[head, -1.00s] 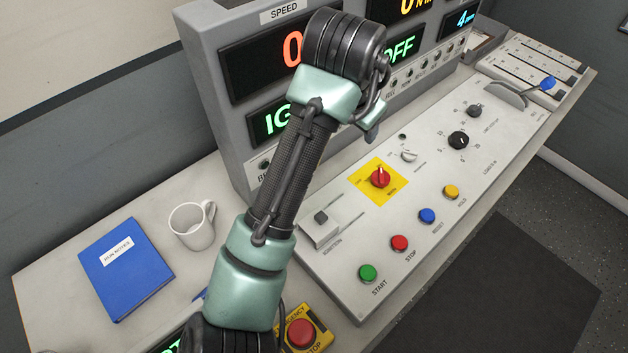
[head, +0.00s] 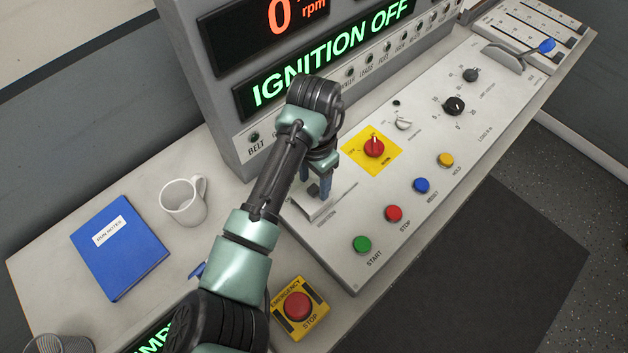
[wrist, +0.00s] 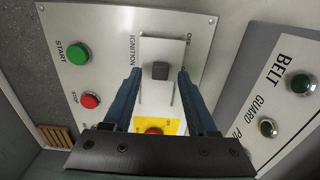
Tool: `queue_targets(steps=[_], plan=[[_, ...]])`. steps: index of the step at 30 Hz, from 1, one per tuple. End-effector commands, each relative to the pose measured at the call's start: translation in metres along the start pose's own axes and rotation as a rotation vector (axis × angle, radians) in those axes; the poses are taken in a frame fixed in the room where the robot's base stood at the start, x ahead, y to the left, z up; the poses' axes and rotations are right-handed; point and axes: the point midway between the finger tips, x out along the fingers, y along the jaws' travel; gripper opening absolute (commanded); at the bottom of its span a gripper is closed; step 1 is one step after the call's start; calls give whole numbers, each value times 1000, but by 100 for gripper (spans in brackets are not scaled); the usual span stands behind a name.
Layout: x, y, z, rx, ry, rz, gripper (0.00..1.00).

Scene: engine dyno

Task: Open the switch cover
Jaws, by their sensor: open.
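The ignition switch cover (wrist: 161,48) is a pale raised plate with a dark square knob (wrist: 160,71) on it, beside the word IGNITION in the wrist view. In the head view the cover (head: 316,207) is partly hidden by my gripper. My gripper (wrist: 159,76) is open, with its two blue fingers on either side of the knob and apart from it in the picture. In the head view my gripper (head: 318,190) points down over the cover. I cannot tell whether its fingertips touch the panel. The switch itself is not visible.
A red knob (head: 374,147) on a yellow plate sits beyond the cover. The green START button (head: 362,244) and red STOP button (head: 394,213) are to the right. The emergency stop (head: 299,306) is nearer. The display console (head: 222,110) rises behind; a mug (head: 184,203) stands left.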

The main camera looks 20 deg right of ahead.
Motion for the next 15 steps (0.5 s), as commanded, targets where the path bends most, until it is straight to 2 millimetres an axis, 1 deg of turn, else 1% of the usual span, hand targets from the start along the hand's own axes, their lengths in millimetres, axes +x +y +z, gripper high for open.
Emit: queue_targets(steps=[1,4,13,14,15], plan=[[5,0,1,-1,-2,1,58],[11,0,0,0,-1,0,58],[13,0,0,0,0,-1,58],[13,0,0,0,0,-1,54],[13,0,0,0,0,-1,47]])
